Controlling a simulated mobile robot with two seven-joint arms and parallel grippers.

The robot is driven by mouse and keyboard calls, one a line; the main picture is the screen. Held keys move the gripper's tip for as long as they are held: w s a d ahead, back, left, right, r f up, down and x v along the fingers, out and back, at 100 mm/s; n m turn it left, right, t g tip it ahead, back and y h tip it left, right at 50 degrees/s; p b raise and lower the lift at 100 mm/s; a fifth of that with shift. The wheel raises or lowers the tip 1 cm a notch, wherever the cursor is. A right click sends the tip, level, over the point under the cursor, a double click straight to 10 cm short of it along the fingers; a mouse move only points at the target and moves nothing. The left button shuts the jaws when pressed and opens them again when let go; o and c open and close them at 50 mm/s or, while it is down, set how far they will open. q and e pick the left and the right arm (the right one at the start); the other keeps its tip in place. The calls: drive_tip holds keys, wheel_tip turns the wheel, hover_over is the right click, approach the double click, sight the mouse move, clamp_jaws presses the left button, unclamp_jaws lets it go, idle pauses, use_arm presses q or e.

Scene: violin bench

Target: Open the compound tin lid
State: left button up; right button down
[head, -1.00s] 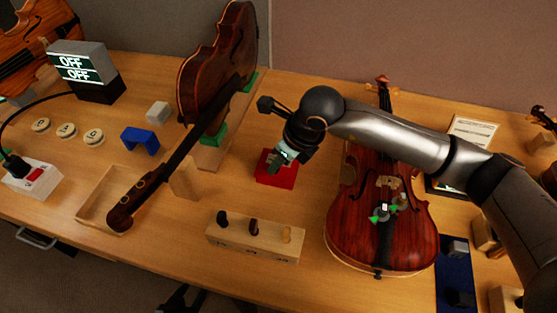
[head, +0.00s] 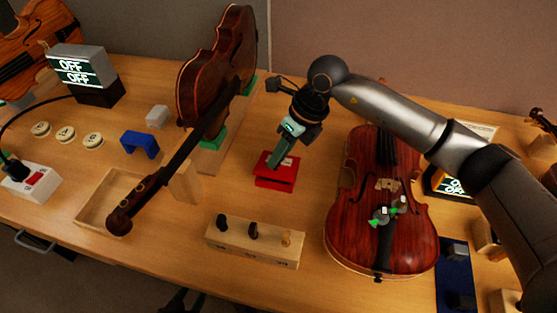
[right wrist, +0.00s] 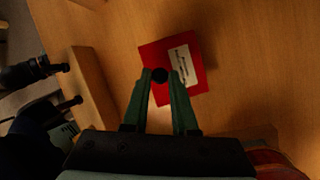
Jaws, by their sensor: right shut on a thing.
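The red compound tin (head: 273,183) stands on the bench in the middle of the head view. Its red lid (head: 290,161) is tilted up, with a dark gap between lid and base at the front and right. My right gripper (head: 276,162) reaches down to the lid from above. In the right wrist view the green fingers (right wrist: 161,78) are shut on a small dark knob (right wrist: 159,75) at the edge of the red lid (right wrist: 190,72), which bears a white label. The inside of the tin is hidden. My left gripper is not in view.
A wooden peg block (head: 253,243) stands in front of the tin. A violin (head: 350,225) lies to the right. Another violin (head: 205,85) leans at the left, its neck over a wooden tray (head: 85,209).

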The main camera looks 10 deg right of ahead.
drive_tip(key=shift+w+d+r+m+g+y+b, duration=0.15)
drive_tip(key=shift+w+d+r+g+y+b, duration=0.2)
drive_tip(key=shift+w+g, duration=0.4)
drive_tip(key=shift+w+d+r+m+g+y+b, duration=0.15)
drive_tip(key=shift+w+r+g+y+b, duration=0.2)
drive_tip(key=shift+g, duration=0.7)
drive_tip(key=shift+w, duration=0.15)
drive_tip(key=c, duration=0.7)
unclamp_jaws()
drive_tip(key=b+v, duration=0.1)
drive_tip(key=v, duration=1.1)
drive_tip(key=shift+d+r, duration=0.15)
drive_tip(key=shift+r, duration=0.1)
